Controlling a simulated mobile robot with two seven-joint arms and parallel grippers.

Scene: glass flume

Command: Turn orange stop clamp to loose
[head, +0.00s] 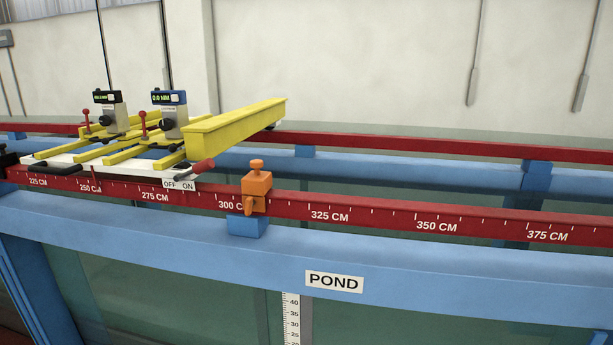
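The orange stop clamp (257,188) sits on the red scale rail (390,220) just right of the 300 CM mark, partly covering its letters. It has an orange knob on top and a small orange lever on its front face that points down. No loose or tight marking can be read on it. Neither of my grippers shows in the head view.
A yellow-framed carriage (235,127) with two digital gauges stands on the rails left of the clamp. Its red-handled lever (197,171) sits by an OFF/ON label (179,184). The blue flume beam (430,272) with a POND sign (334,282) runs in front. The rail right of the clamp is clear.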

